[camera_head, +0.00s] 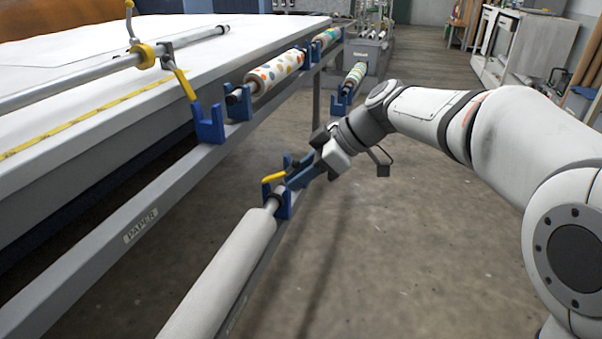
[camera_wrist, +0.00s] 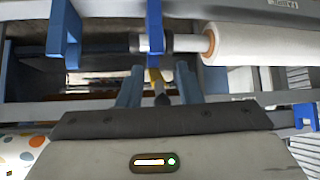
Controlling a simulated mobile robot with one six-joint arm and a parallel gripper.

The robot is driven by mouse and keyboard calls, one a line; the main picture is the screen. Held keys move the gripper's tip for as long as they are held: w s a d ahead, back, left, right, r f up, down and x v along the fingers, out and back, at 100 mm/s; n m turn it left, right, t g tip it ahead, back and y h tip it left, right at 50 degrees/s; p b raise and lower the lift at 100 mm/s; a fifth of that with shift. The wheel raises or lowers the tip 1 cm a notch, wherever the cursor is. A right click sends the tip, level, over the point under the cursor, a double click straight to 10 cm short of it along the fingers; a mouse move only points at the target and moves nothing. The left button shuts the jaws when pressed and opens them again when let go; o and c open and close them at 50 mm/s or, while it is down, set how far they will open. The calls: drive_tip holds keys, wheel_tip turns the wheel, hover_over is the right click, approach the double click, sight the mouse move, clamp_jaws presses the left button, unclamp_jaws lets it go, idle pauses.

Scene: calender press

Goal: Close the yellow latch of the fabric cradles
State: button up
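A blue fabric cradle (camera_head: 284,204) holds the shaft end of a white roll on the lower rail; it also shows in the wrist view (camera_wrist: 155,28). Its yellow latch (camera_head: 273,178) sticks out to the left at the cradle's top in the head view. My gripper (camera_head: 294,182) is right at this cradle, coming from the upper right.
The white roll (camera_head: 222,280) runs toward the lower left, beside the rail marked PAPER (camera_head: 141,226). A dotted roll (camera_head: 275,72) lies farther along the upper rail. The press table (camera_head: 60,116) fills the left. Bare floor (camera_head: 420,245) is free at right.

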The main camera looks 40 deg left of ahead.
drive_tip(key=p+v, duration=0.2)
drive_tip(key=v, duration=0.5)
drive_tip(key=shift+r, duration=0.15)
drive_tip(key=shift+d, duration=0.15)
drive_tip(key=shift+c, duration=0.3)
